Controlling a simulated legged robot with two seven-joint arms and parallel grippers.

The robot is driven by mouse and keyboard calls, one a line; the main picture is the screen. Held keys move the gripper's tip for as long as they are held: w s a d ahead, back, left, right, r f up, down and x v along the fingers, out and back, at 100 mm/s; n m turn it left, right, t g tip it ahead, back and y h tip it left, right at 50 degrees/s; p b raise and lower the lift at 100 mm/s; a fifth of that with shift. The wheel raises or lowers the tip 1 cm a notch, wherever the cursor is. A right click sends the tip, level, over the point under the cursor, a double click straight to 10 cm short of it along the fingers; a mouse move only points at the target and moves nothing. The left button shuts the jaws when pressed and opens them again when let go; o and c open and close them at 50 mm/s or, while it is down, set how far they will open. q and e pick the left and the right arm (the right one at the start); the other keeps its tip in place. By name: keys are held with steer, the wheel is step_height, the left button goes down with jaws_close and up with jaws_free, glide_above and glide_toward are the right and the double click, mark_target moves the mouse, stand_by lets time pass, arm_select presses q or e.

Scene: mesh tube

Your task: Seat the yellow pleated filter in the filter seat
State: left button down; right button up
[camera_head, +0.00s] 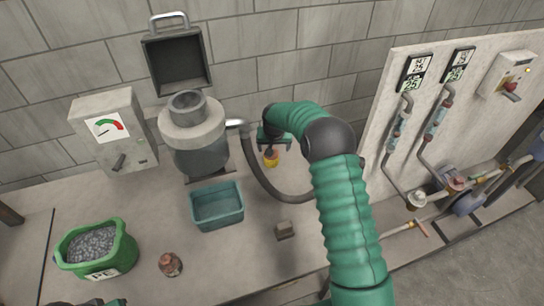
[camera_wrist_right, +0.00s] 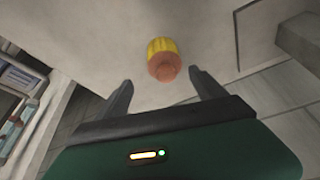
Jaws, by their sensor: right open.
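The yellow pleated filter (camera_head: 271,159) is on the bench, right of the grey canister. In the right wrist view, the filter (camera_wrist_right: 162,58) has yellow pleats and an orange-brown end facing my gripper. My right gripper (camera_wrist_right: 160,80) is open, its fingers either side of the filter's near end; I see no contact. In the head view my right gripper (camera_head: 271,148) is partly hidden by its own arm. The round opening on top of the canister (camera_head: 188,103) looks like the filter seat; its inside is hard to see. Only a sliver of my left gripper (camera_head: 92,302) shows at the bottom edge.
A square lid (camera_head: 177,62) stands open behind the canister. A hose (camera_head: 262,178) curves from the canister under my right arm. A teal bin (camera_head: 217,222), a green tub of pellets (camera_head: 125,250), a brown part (camera_head: 170,264) and a small block (camera_head: 284,230) are on the bench.

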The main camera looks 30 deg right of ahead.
mark_target(272, 162)
steer(key=x, duration=0.3)
steer(key=shift+s+a, duration=0.1)
steer(key=shift+a, duration=0.1)
steer(key=shift+w+a+f, duration=0.2)
steer(key=shift+f, duration=0.1)
steer(key=shift+w+a+r, duration=0.1)
steer(key=shift+a, duration=0.35)
steer(key=shift+c, duration=1)
steer(key=shift+r, duration=0.1)
steer(key=shift+c, duration=1.1)
steer(key=shift+d+f, duration=0.2)
steer(key=shift+d, duration=0.25)
steer(key=c, duration=0.7)
steer(key=shift+c, duration=1.2)
arm_select(q)
steer(key=shift+a+r, duration=0.3)
steer(key=shift+a, duration=0.1)
arm_select(e)
steer(key=shift+a, duration=0.25)
steer(key=shift+c, duration=0.5)
